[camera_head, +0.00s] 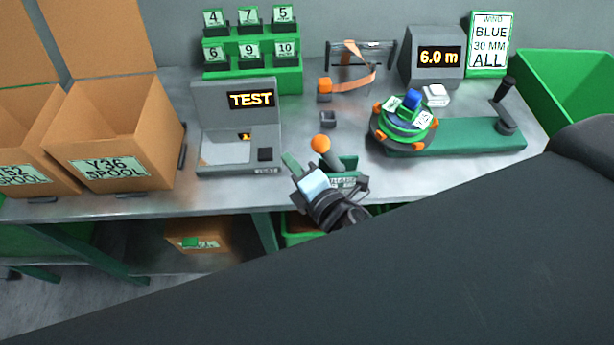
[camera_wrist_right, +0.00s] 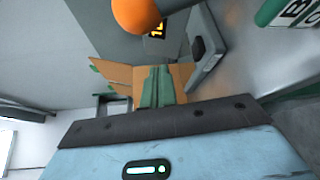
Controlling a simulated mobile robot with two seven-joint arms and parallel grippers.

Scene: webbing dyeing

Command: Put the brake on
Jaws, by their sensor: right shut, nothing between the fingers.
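The brake lever has an orange ball knob (camera_head: 320,143) on a dark shaft, rising from a green base (camera_head: 348,164) at the table's front edge. A pale label on the base is partly hidden by my wrist. My right gripper (camera_head: 291,162), with green fingers, is shut and empty just left of the knob, apparently apart from it. In the right wrist view the orange knob (camera_wrist_right: 137,14) is at the top, above and left of the shut green fingers (camera_wrist_right: 157,74). A green block with a label starting with B (camera_wrist_right: 285,12) shows at top right. My left gripper is not in view.
The grey TEST unit (camera_head: 237,125) stands behind and left of the gripper. Right of the lever is a green winder (camera_head: 465,135) with a round spool (camera_head: 405,125) and a black crank handle (camera_head: 506,95). Cardboard spool boxes (camera_head: 118,135) stand at left. My dark arm covers the foreground.

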